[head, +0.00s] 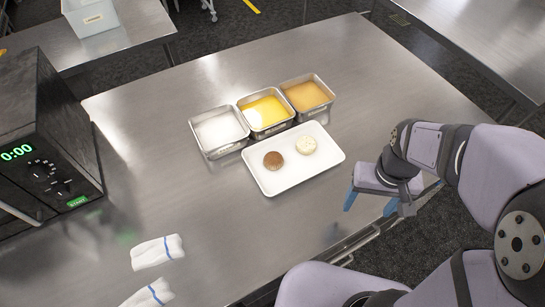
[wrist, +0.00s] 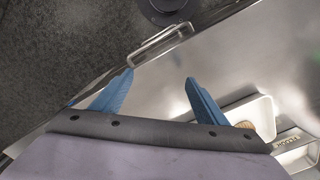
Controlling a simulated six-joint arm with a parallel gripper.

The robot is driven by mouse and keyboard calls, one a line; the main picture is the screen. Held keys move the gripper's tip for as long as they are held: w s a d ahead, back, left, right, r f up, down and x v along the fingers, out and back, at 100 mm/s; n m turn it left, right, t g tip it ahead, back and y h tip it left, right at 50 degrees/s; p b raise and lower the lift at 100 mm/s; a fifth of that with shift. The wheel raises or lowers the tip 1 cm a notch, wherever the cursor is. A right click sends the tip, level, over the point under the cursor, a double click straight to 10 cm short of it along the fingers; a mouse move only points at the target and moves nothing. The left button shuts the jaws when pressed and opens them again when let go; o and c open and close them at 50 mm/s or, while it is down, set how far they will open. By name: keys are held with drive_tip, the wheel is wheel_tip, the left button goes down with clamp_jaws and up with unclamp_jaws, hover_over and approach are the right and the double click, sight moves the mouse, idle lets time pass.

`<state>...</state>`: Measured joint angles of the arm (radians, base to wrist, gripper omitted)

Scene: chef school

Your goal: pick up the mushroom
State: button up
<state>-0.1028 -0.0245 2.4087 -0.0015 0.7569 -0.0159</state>
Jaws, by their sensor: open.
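A white tray (head: 322,164) on the steel table holds two round items side by side: a brown one (head: 273,160) on the left and a pale cream one (head: 306,145) on the right. I cannot tell for certain which is the mushroom. My gripper (head: 369,208) is to the right of the tray, near the table's front edge, open and empty with blue fingers. In the wrist view, my gripper (wrist: 160,76) has nothing between its fingers. A part of the tray (wrist: 247,108) shows there at the right, partly hidden behind my gripper.
Three metal pans stand behind the tray, with white (head: 219,130), yellow (head: 265,112) and orange-brown (head: 306,95) contents. A black microwave (head: 40,140) is at the left. Folded white cloths (head: 157,252) lie at the front left. The table between them and the tray is clear.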

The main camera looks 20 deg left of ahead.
drive_tip(key=w+a+r+n+p, duration=0.1)
drive_tip(key=w+a+r+n, duration=0.1)
drive_tip(key=w+a, duration=0.4)
drive_tip(key=n+p, duration=0.3)
drive_tip(key=n, duration=0.3)
hover_over(273, 157)
drive_tip(key=shift+w+a+r, duration=0.15)
drive_tip(key=shift+a+r, duration=0.05)
drive_tip(key=shift+a, duration=0.25)
drive_tip(key=shift+f+p, duration=0.4)
drive_tip(key=shift+f, duration=0.7)
drive_tip(key=shift+d+f+p, duration=0.25)
drive_tip(key=shift+f+p, duration=0.1)
drive_tip(key=shift+p, duration=0.05)
drive_tip(key=f, duration=0.1)
drive_tip(key=f+p, duration=0.1)
drive_tip(key=f, duration=0.1)
drive_tip(key=shift+d+p, duration=0.25)
drive_tip(key=shift+p, duration=0.15)
drive_tip(key=shift+f, duration=0.75)
drive_tip(key=c, duration=0.8)
